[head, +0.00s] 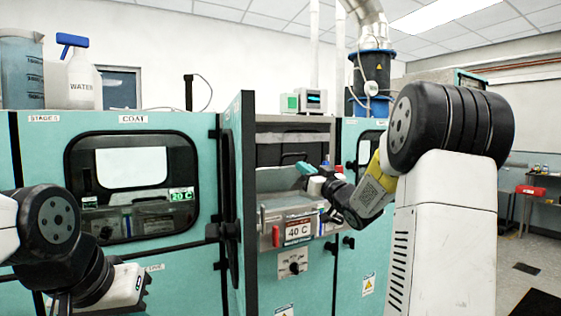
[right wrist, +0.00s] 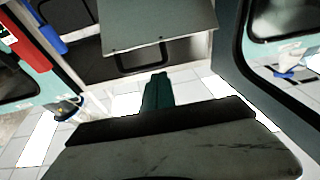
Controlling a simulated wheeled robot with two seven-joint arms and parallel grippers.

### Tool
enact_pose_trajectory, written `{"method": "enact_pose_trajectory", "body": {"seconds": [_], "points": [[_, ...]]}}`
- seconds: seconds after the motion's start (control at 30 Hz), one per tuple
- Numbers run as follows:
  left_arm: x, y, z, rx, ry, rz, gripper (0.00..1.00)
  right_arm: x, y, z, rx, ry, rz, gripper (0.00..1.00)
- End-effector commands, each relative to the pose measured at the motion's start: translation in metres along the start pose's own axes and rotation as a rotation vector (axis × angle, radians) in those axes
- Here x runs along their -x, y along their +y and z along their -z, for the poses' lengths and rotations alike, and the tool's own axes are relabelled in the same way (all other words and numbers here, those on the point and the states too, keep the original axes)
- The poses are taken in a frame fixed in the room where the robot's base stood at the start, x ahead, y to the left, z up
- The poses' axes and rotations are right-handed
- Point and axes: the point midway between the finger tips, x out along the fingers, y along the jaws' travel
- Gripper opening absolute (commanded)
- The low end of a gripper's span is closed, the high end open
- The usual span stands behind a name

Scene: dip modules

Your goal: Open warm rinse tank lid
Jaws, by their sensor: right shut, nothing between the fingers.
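The warm rinse tank (head: 280,216) appears to be the grey unit inside the open middle cabinet, with a "40 C" display (head: 298,231) on its front. A flat grey panel (head: 275,180) sits above it; whether this is the lid, and whether it is open, I cannot tell. My right gripper (head: 303,168) reaches into the cabinet opening from the right, near that panel, with teal fingers shut and empty. In the right wrist view the shut fingers (right wrist: 157,92) point toward a grey-green panel (right wrist: 158,25); contact is unclear. My left gripper (head: 140,285) is low at left, its fingers unclear.
The open cabinet door (head: 243,190) stands outward just left of the opening. The closed "COAT" module (head: 132,185) is further left. Another teal cabinet (head: 365,225) is on the right, partly behind my right arm. A spray bottle (head: 82,80) stands on top at left.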

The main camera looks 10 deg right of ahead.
Motion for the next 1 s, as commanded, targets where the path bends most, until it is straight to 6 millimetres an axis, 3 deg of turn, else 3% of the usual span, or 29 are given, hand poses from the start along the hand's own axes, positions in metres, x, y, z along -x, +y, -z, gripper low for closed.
{"method": "enact_pose_trajectory", "body": {"seconds": [0.2,0.4,1.0], "points": [[0.0,0.0,0.0,0.0,0.001,0.0,0.0,-0.043,0.0,0.0,0.0,0.001,0.001,0.0],[0.0,0.0,0.001,0.0,0.001,0.0,0.0,-0.063,0.0,0.0,0.0,0.0,-0.001,0.0],[0.0,0.0,0.001,0.0,0.001,0.0,0.0,-0.071,-0.002,0.004,0.0,-0.016,-0.001,0.0]]}}
